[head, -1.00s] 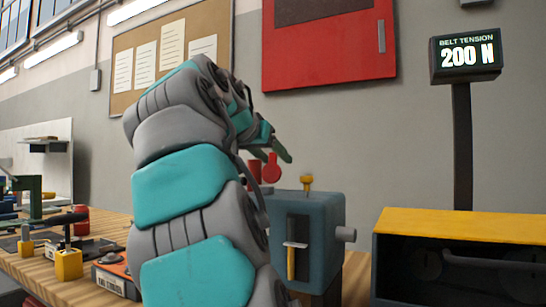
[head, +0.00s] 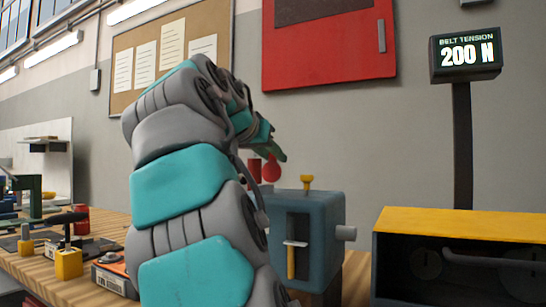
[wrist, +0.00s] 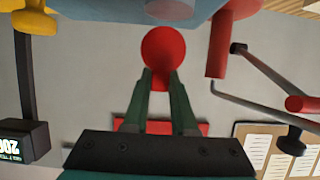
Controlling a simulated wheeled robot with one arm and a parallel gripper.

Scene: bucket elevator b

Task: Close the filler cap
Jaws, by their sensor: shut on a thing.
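A round red cap (wrist: 163,46), which looks like the filler cap, is between the green fingertips of my gripper (wrist: 160,78) in the wrist view. The fingers are shut on its near edge. In the head view, the cap (head: 271,171) stands tilted up just beyond the blue-grey housing (head: 322,217), below my gripper (head: 279,155). The housing also shows at the top of the wrist view (wrist: 110,8). The opening under the cap is hidden.
A red cylinder (wrist: 220,45) stands close beside the cap. A yellow fitting (head: 307,181) sits on top of the housing. A yellow-topped dark box (head: 460,224) is at right, below the belt tension display (head: 466,54). Tools crowd the bench at left.

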